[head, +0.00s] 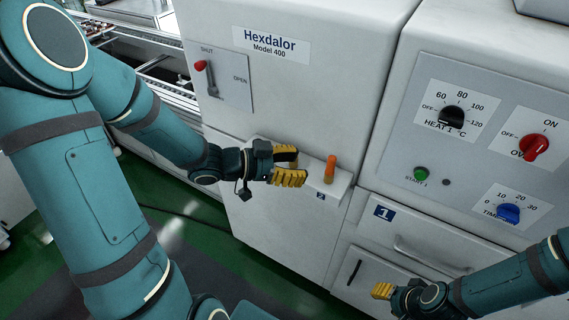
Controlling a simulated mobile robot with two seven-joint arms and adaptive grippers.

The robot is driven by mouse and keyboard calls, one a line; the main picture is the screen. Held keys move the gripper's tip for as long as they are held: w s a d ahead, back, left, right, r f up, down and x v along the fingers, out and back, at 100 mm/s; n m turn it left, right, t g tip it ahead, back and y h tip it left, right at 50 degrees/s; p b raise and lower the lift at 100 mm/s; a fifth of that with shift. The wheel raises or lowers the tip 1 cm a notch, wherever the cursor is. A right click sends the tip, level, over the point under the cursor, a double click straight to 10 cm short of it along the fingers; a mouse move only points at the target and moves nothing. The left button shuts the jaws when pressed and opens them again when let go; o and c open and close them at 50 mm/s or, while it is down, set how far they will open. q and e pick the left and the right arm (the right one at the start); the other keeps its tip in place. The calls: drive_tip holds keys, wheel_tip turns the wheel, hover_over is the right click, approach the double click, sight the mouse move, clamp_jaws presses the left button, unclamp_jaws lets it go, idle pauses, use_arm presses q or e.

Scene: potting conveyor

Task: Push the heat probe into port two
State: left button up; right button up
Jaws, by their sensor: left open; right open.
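The heat probe appears to be the orange upright handle (330,168) in the head view. It stands on a small white ledge (342,187) on the front of the Hexdalor cabinet. A blue label "2" (320,196) is on the ledge's front face. The port is hidden beneath the handle, and I cannot tell how deep the probe sits. My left gripper (299,166), with yellow fingers, is open just left of the handle and apart from it. My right gripper (381,290) is low in front of the lower drawers, away from the probe, with its fingers partly overlapping.
A SHUT/OPEN lever (205,72) with a red knob is on the Hexdalor cabinet (310,90). A control panel (470,120) with heat, oven and timer knobs is at right. Drawer 1 (440,245) is below it. A conveyor (160,85) stands behind my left arm.

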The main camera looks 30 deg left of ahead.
use_arm(q)
drive_tip(key=shift+v, duration=1.4)
